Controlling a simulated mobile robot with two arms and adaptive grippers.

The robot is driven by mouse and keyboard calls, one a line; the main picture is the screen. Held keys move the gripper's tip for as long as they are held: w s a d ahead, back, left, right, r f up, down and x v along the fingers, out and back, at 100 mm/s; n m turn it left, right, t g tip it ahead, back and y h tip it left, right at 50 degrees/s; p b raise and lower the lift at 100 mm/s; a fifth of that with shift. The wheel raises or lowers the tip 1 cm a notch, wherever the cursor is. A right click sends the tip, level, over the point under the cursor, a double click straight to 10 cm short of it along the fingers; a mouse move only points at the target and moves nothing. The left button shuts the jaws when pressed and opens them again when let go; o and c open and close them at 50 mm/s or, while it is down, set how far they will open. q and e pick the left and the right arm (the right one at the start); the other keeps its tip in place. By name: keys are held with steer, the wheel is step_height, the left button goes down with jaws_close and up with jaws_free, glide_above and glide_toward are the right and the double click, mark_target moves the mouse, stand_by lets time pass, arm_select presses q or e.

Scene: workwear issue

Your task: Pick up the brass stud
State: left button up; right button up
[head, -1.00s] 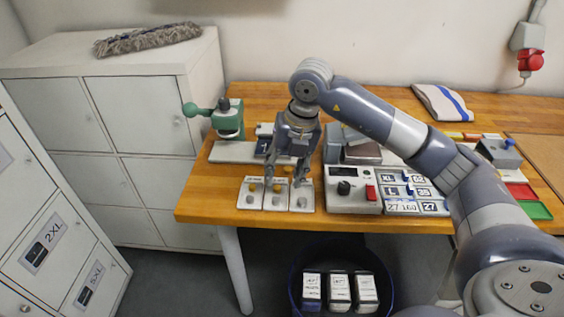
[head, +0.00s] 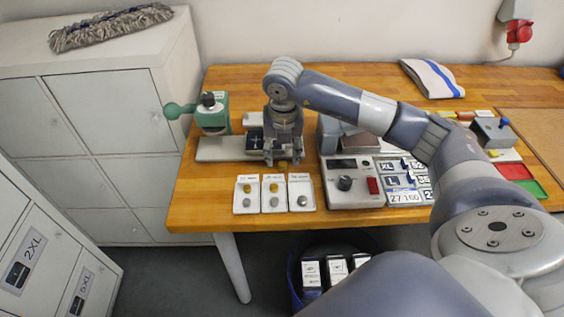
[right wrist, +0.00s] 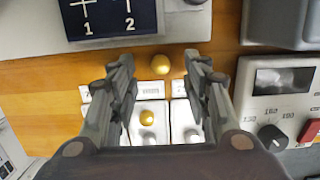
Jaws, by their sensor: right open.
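A round brass stud (right wrist: 160,64) lies on the bare wood of the table, between the sorting trays and a dark numbered plate; in the head view it shows (head: 282,165) just below my right gripper (head: 283,160). In the right wrist view my right gripper (right wrist: 158,72) is open, one finger on each side of the stud, with nothing held. The height of the fingertips above the table is hard to tell. More brass studs sit in the left tray (head: 246,205) and middle tray (head: 273,205). My left gripper is out of view.
The right tray (head: 301,203) holds a grey stud. A control box (head: 350,196) with a knob and red button stands right of the trays. A green press (head: 211,115) stands behind left. A blue bin (head: 293,275) with boxes is below the table edge.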

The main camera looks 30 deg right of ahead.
mark_target(283, 164)
step_height(283, 164, down, 3)
steer(key=shift+d+r, duration=0.1)
steer(key=shift+w, duration=0.15)
steer(key=shift+c, duration=0.5)
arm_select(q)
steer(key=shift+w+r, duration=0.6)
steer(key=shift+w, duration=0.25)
arm_select(e)
steer(key=c, duration=0.8)
